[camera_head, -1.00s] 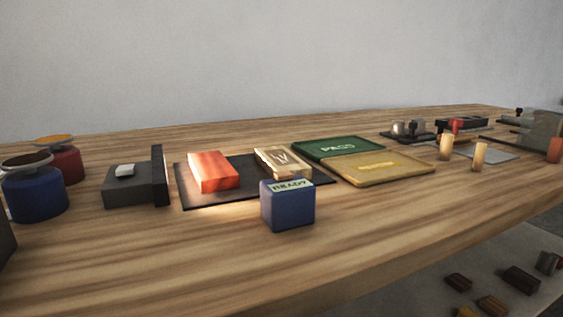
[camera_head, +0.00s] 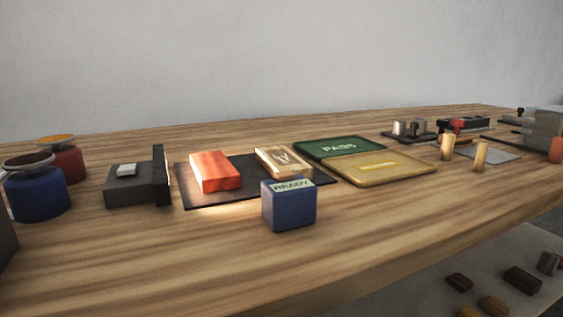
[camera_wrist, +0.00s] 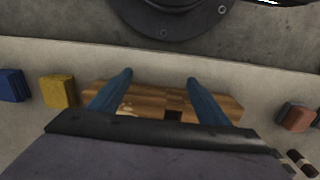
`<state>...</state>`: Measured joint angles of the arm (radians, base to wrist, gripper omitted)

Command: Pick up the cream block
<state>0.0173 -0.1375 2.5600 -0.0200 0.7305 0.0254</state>
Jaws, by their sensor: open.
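A pale cream-and-brown block (camera_head: 283,161) with a dark mark on top lies on the black mat (camera_head: 254,184) in the head view. It is the palest block I can make out; I cannot tell if it is plain cream. My gripper (camera_wrist: 158,77) shows only in the wrist view, as two blue fingers set wide apart. A brown wooden piece (camera_wrist: 150,97) lies beyond and between the fingers, partly hidden by them; a small pale spot shows near its left part. I see no clear cream block between the fingers.
A red block (camera_head: 214,171) shares the mat, and a blue READY box (camera_head: 289,206) stands in front. Green (camera_head: 338,148) and yellow (camera_head: 376,167) trays lie right of it. The wrist view shows blue (camera_wrist: 11,86), yellow (camera_wrist: 58,92) and reddish (camera_wrist: 297,118) blocks on a pale strip.

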